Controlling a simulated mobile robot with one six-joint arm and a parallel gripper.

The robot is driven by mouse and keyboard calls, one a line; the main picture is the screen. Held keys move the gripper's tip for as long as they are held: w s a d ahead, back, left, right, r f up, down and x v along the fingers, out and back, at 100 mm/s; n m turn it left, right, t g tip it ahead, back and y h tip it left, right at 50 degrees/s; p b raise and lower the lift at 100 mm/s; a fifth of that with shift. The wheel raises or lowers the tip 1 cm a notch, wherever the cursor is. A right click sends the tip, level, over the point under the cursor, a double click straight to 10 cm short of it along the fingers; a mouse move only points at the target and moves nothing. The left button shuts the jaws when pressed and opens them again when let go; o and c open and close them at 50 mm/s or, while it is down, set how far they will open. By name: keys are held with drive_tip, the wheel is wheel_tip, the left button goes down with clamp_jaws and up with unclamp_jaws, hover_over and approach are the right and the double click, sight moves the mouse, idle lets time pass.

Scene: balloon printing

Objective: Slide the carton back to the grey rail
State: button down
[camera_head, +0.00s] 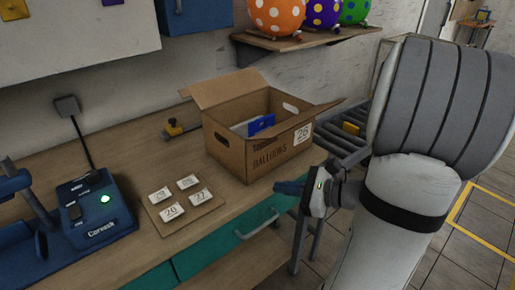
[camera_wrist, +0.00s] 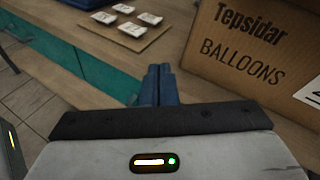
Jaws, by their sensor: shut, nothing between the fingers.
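The carton (camera_head: 238,159) is an open brown cardboard box with its flaps up, marked BALLOONS, with a white 26 label. It stands upright on the wooden bench (camera_head: 150,235), and blue and white items show inside it. In the wrist view the carton (camera_wrist: 262,50) is at the upper right. My gripper (camera_head: 277,187) is shut and empty in front of the carton's near face, low by the bench's front edge. In the wrist view its blue fingers (camera_wrist: 160,72) are together, with a visible gap to the carton.
A card board with several numbered labels (camera_head: 185,203) lies left of the carton. A blue machine (camera_head: 95,210) with a green light stands farther left. A grey roller conveyor (camera_head: 345,143) is to the right.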

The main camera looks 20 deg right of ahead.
drive_tip(key=d+f+m+t+h+b, duration=0.1)
drive_tip(key=d+f+m+t+h, duration=0.1)
drive_tip(key=d+m+t, duration=0.3)
drive_tip(key=d+f+m+t+h+b, duration=0.1)
drive_tip(key=d+f+m+h, duration=0.15)
drive_tip(key=d, duration=0.45)
approach(280, 154)
drive_tip(key=shift+m+t+h, duration=0.25)
drive_tip(key=shift+m+t, duration=0.05)
drive_tip(key=shift+m, duration=0.05)
drive_tip(key=x, duration=0.6)
drive_tip(key=shift+w+a, duration=0.2)
drive_tip(key=shift+a, duration=0.25)
drive_tip(key=shift+w+d+f, duration=0.1)
